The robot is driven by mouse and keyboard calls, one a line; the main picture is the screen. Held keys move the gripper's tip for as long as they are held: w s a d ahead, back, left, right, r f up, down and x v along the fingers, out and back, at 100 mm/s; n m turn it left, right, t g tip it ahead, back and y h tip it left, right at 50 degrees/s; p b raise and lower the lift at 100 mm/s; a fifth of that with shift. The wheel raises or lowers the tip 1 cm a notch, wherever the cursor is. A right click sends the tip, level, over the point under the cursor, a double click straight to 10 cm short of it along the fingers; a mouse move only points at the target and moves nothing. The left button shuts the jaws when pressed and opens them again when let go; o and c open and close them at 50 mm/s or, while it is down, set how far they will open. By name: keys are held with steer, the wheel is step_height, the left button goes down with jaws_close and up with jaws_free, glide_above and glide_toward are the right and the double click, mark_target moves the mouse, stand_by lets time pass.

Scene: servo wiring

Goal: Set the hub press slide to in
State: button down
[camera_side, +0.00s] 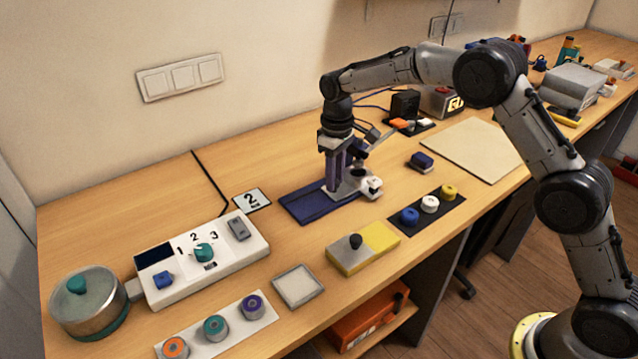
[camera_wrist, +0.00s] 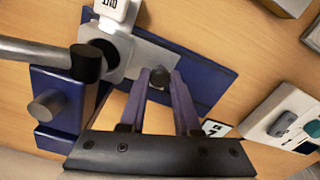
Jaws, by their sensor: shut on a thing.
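The hub press has a blue base (camera_side: 306,203) that carries a light grey slide plate and a white block (camera_side: 374,186). In the wrist view the blue base (camera_wrist: 207,73) lies under the grey plate (camera_wrist: 145,55). The white block (camera_wrist: 112,8) reads OUT, upside down in this view. A small dark round knob (camera_wrist: 158,76) stands on the plate between my fingertips. My gripper (camera_wrist: 160,82) has its purple fingers closed in on this knob, on both sides. In the side view my gripper (camera_side: 337,186) points down over the press, and the knob is hidden.
A blue press column with a grey lever (camera_wrist: 35,50) stands close to the left of my fingers in the wrist view. A yellow box with a black knob (camera_side: 362,249) stands in front.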

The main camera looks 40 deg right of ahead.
steer(key=shift+d, duration=0.3)
steer(key=c, duration=1)
jaws_free()
steer(key=o, duration=0.4)
steer(key=shift+a, duration=0.1)
step_height(320, 180, up, 14)
steer(key=shift+f, duration=0.1)
